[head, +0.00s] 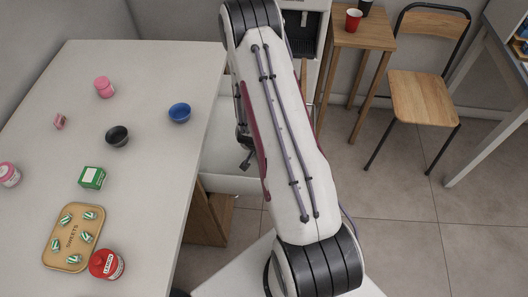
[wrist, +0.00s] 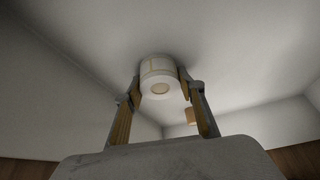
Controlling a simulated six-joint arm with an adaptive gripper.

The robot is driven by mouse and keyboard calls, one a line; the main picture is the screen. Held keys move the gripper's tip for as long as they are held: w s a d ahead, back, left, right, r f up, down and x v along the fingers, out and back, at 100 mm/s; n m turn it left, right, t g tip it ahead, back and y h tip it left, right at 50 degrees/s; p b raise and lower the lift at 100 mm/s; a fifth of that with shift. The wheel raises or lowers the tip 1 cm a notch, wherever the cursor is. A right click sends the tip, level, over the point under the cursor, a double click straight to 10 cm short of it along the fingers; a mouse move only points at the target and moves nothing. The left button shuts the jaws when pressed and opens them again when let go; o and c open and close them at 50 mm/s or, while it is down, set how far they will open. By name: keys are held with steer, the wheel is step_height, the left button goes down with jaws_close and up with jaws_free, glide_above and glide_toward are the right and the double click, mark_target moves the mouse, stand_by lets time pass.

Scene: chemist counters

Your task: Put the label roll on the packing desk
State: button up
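The label roll (wrist: 157,68) is a short white cylinder with a tan core. In the wrist view it is against a pale surface, between the tips of my gripper (wrist: 161,86). One finger is on each side, very close to the roll. I cannot tell whether both pads press on it. In the head view my gripper (head: 246,157) is mostly hidden behind my arm, over a white unit (head: 228,184) right of the white table, and the roll is not visible. No desk is marked as the packing desk; a desk (head: 498,90) stands at the far right.
The white table (head: 150,200) at left holds bowls, jars, a green box and a sweets tray (head: 49,256). A wooden stool (head: 362,32) with cups and a chair (head: 425,95) stand at the back right. In the wrist view, pale walls surround the roll's surface.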

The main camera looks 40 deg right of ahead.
steer(key=c, duration=0.5)
steer(key=shift+r, duration=0.2)
steer(key=shift+r, duration=4.8)
